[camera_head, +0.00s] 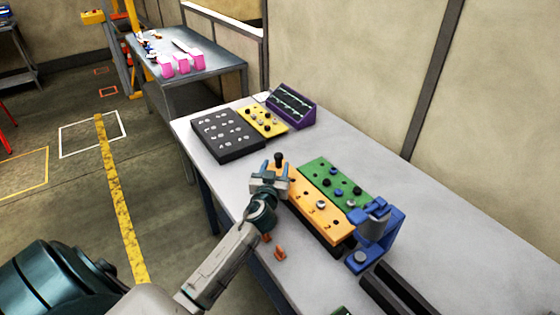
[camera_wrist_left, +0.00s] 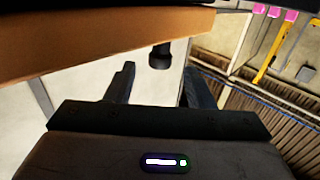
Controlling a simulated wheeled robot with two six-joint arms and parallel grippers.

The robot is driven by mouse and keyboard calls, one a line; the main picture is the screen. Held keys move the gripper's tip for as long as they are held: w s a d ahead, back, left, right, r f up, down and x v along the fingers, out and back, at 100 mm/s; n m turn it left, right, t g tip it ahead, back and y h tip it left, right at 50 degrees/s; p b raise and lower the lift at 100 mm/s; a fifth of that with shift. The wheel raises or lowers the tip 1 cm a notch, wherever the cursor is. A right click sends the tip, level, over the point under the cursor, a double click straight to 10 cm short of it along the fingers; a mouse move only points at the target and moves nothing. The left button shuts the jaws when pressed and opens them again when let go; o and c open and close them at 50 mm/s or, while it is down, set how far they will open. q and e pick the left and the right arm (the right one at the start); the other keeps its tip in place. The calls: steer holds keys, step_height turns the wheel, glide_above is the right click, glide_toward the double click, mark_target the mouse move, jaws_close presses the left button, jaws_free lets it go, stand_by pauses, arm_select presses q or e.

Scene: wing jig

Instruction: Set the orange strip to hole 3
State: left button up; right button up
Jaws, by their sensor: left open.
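The orange strip (camera_head: 310,193) lies lengthwise on a dark base on the table, beside a green board (camera_head: 330,180). In the left wrist view the orange strip (camera_wrist_left: 100,42) crosses the upper left, and the knob (camera_wrist_left: 160,56) hangs beyond the gap between the open fingers (camera_wrist_left: 157,88), apparently not gripped. My right gripper is out of view.
A blue fixture (camera_head: 385,228) stands at the strip's near end. Small orange pieces (camera_head: 280,253) lie near the table edge. A dark tray (camera_head: 228,135), yellow board (camera_head: 262,121) and purple rack (camera_head: 292,105) sit at the back.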

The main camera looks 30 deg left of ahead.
mark_target(280, 154)
arm_select(q)
steer(key=shift+p+x, duration=0.55)
steer(key=shift+x, duration=0.35)
steer(key=p+x, duration=0.1)
steer(key=x, duration=0.4)
steer(key=shift+w, duration=0.1)
steer(key=shift+w+a+f, duration=0.1)
steer(key=shift+w, duration=0.05)
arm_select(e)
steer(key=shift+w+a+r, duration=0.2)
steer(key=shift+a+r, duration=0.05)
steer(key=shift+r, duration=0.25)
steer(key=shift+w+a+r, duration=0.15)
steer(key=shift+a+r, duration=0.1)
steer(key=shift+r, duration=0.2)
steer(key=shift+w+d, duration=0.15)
arm_select(q)
jaws_close()
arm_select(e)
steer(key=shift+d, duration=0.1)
